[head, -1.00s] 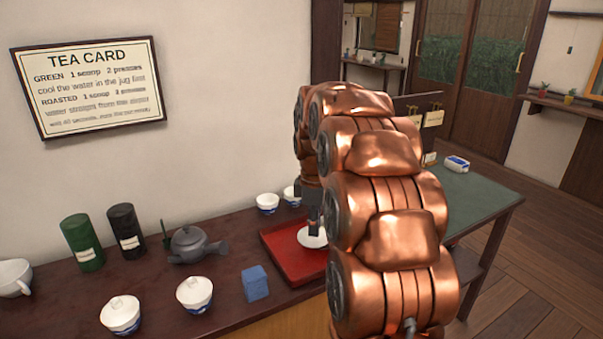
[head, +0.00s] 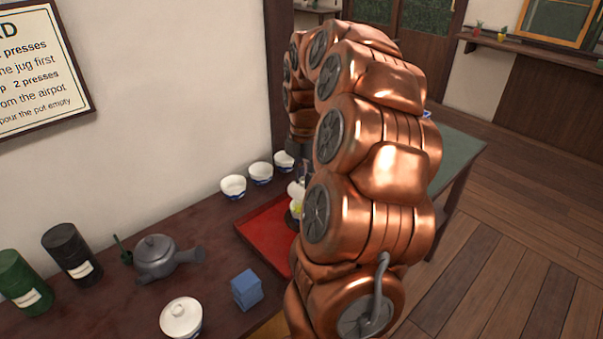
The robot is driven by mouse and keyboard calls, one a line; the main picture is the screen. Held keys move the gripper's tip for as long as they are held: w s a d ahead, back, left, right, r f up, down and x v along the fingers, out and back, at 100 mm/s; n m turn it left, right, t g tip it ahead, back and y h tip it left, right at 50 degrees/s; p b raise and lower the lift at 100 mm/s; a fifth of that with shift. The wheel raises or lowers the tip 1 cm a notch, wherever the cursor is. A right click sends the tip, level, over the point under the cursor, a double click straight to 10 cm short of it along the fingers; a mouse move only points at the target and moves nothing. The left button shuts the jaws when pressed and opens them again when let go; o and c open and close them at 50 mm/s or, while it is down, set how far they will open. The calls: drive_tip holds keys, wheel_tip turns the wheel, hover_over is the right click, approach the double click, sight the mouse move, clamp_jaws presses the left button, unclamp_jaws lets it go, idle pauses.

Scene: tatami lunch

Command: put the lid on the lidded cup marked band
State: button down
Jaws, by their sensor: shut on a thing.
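My gripper (head: 304,172) is mostly hidden behind my copper arm, low over the red tray. It is shut on a small white piece (head: 296,190) that looks like the lid, partly covered by my arm. Just below it a patch of yellow and white shows at the tray, perhaps an open cup; my arm hides too much to tell, and no band mark is visible. Another white cup (head: 181,318), with its knobbed lid on, stands at the front edge of the picture.
The red tray (head: 262,226) lies on the dark counter. White cups (head: 233,187) stand behind it. A blue block (head: 246,290), grey teapot (head: 160,256), black canister (head: 70,250) and green canister (head: 22,282) stand to the left. A green-topped table (head: 458,150) is at right.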

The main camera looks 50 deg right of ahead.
sight(305, 191)
drive_tip(key=shift+f+b, duration=0.8)
drive_tip(key=shift+f, duration=1.45)
drive_tip(key=shift+f, duration=0.4)
idle(1.1)
drive_tip(key=c, duration=0.9)
unclamp_jaws()
drive_tip(key=shift+o, duration=0.4)
drive_tip(key=o, duration=0.3)
drive_tip(key=shift+r+p, duration=0.15)
drive_tip(key=shift+p, duration=0.2)
